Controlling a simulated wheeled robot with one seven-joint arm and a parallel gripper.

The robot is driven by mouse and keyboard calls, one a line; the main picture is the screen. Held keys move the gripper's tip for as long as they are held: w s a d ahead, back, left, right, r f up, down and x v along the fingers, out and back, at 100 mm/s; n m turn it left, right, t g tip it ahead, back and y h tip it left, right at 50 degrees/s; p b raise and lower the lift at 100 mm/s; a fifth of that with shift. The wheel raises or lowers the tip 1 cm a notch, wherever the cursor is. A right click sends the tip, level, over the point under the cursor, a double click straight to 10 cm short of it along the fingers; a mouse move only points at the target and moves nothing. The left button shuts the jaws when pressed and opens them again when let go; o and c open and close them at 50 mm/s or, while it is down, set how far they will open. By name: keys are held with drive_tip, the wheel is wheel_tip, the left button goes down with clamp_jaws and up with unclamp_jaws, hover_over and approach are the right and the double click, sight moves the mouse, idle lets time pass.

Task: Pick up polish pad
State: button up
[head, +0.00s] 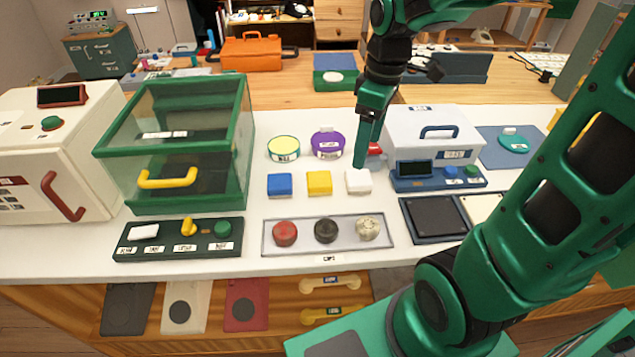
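Three small square pads lie in a row on the white worktop: a blue pad (280,185), a yellow pad (319,183) and a white pad (358,182). I cannot read which of them is the polish pad. My gripper (361,163) points down, with its fingertips at the far edge of the white pad in the picture. Whether it touches the pad is unclear. The fingers overlap from this side, so their opening is hidden.
A yellow-topped tin (284,147) and a purple tin (327,144) stand behind the pads. A tray (305,247) with three round knobs lies in front. A green-framed glass case (180,150) stands left, and a white box (432,135) right. A red object (376,149) is partly hidden behind my gripper.

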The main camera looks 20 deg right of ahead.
sight(319, 178)
drive_tip(key=w+a+f+n, duration=0.1)
drive_tip(key=w+a+n, duration=0.5)
drive_tip(key=a, duration=0.1)
drive_tip(key=shift+y, duration=0.4)
drive_tip(key=f, duration=0.7)
drive_tip(key=a+f, duration=0.1)
drive_tip(key=f, duration=0.2)
drive_tip(key=shift+a+f, duration=0.1)
drive_tip(key=shift+f, duration=0.25)
drive_tip(key=shift+c, duration=0.3)
drive_tip(key=c, duration=1.2)
drive_tip(key=shift+r, duration=0.1)
